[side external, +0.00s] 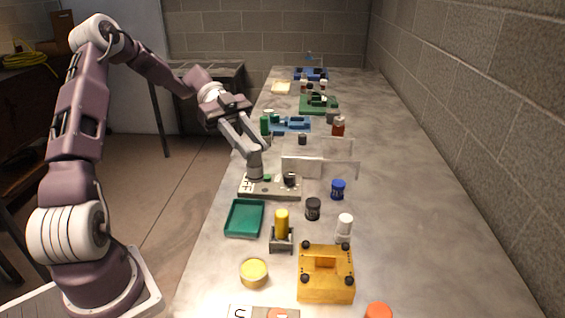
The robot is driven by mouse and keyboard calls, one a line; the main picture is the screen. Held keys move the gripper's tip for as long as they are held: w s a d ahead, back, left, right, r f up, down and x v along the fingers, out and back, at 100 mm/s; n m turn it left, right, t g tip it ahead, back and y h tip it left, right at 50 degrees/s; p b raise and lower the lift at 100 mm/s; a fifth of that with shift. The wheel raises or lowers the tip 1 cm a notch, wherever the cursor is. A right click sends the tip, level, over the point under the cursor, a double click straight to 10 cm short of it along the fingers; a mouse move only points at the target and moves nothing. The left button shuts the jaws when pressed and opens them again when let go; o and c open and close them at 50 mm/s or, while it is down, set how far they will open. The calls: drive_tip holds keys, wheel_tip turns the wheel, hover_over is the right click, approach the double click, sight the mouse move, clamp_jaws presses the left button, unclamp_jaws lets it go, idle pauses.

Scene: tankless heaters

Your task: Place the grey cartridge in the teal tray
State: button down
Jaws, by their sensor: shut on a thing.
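The teal tray (244,218) lies on the grey bench near its left edge and looks empty. My gripper (253,148) is behind the tray in the side view, with its fingers pointing down. It is shut on the grey cartridge (254,168), which looks upright. The cartridge's lower end is at the left part of a flat panel (268,194) with white lettering. I cannot tell whether it is seated in the panel or just above it.
A black knob (290,180) is on the panel's right side. A yellow cylinder on a stand (282,228) is right of the tray, with a yellow cup (254,271) in front. Clear upright plates (302,166) stand behind the panel.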

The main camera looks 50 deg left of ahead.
drive_tip(key=s+a+r, duration=0.1)
drive_tip(key=s+a, duration=0.1)
drive_tip(key=a, duration=0.2)
drive_tip(key=shift+w+d+f, duration=0.1)
drive_tip(key=shift+w+f, duration=0.05)
drive_tip(key=shift+f, duration=3.4)
drive_tip(key=shift+w+d+f, duration=0.1)
drive_tip(key=shift+w+f, duration=0.05)
drive_tip(key=shift+f, duration=3.35)
drive_tip(key=shift+f, duration=0.5)
drive_tip(key=c, duration=1)
unclamp_jaws()
drive_tip(key=shift+c, duration=0.2)
drive_tip(key=shift+a, duration=0.15)
